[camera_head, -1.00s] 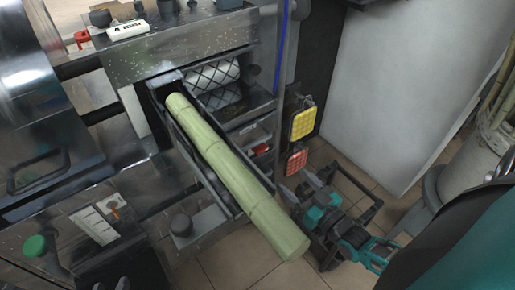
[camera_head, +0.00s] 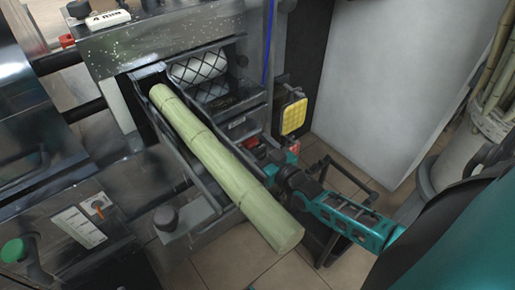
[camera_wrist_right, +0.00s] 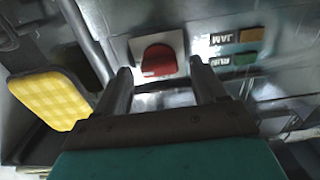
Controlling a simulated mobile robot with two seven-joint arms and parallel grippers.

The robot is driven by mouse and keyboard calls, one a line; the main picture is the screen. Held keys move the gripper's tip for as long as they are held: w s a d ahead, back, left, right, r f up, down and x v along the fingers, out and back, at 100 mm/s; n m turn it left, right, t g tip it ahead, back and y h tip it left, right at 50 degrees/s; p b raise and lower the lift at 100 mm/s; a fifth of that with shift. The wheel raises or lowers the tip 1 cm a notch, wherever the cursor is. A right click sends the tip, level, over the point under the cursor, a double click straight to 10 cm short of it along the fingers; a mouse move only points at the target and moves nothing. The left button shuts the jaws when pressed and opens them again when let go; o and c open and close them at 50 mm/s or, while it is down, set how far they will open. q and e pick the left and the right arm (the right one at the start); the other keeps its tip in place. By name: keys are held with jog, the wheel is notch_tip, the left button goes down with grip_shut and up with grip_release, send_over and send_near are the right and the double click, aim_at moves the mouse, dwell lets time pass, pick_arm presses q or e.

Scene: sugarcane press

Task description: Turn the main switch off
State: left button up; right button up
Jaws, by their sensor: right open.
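The main switch appears to be the red knob (camera_wrist_right: 158,60) on a white plate in the right wrist view. It also shows as a small red spot (camera_head: 251,142) on the machine in the head view. My right gripper (camera_wrist_right: 160,72) is open and empty, with one finger to each side of the knob in that view. Whether the fingers touch the knob I cannot tell. My left gripper is not in view.
A thick green cane (camera_head: 215,160) lies in the feed chute and sticks out towards me. A yellow pad (camera_head: 293,116) hangs right of the switch.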

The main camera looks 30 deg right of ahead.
jog(key=shift+c, duration=0.3)
jog(key=c, duration=1)
